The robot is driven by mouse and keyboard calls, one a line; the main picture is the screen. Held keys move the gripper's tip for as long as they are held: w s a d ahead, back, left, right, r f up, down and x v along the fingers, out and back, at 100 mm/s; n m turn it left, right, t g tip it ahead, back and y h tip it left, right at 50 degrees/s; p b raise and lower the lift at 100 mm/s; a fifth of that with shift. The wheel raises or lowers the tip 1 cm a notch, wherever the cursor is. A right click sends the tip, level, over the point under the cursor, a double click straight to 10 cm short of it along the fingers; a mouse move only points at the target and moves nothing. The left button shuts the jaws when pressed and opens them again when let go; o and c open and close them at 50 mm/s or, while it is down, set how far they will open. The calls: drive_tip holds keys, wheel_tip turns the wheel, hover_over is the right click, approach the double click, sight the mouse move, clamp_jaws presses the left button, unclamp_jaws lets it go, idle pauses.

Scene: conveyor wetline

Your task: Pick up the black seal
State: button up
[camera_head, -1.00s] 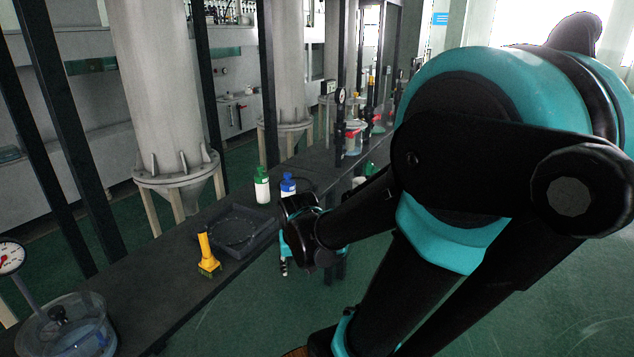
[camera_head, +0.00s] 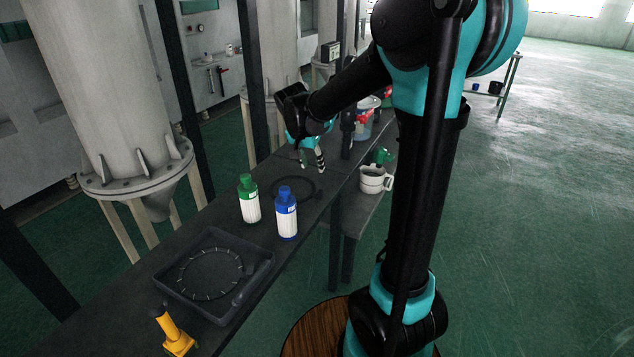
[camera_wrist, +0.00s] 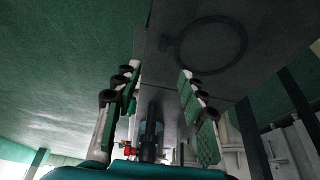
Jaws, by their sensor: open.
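The black seal, a thin dark ring (camera_head: 311,194), lies flat on the dark bench just behind the two bottles. In the wrist view it shows as a dark ring (camera_wrist: 244,48) with a small tab at its left, beyond the fingertips and right of centre. My gripper (camera_head: 312,166) is open and empty, near the ring's far side and above the bench; I cannot tell its exact height. Its two green-padded fingers (camera_wrist: 158,74) stand apart in the wrist view, and the ring is not between them.
A green bottle (camera_head: 249,202) and a blue bottle (camera_head: 286,218) stand close in front of the ring. A black tray (camera_head: 262,258) holding another ring and a yellow tool (camera_head: 174,335) are nearer. A post stands behind the bench.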

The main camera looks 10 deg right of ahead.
hover_over(319, 191)
drive_tip(key=s, duration=0.3)
drive_tip(key=f, duration=1)
drive_tip(key=shift+w+a+f, duration=0.15)
drive_tip(key=shift+w+a, duration=0.05)
drive_tip(key=shift+a, duration=0.2)
drive_tip(key=shift+a+x, duration=0.1)
drive_tip(key=shift+x, duration=1.45)
drive_tip(key=shift+a+x, duration=0.15)
drive_tip(key=shift+x, duration=1.35)
drive_tip(key=shift+w, duration=0.1)
drive_tip(key=shift+c, duration=0.3)
clamp_jaws()
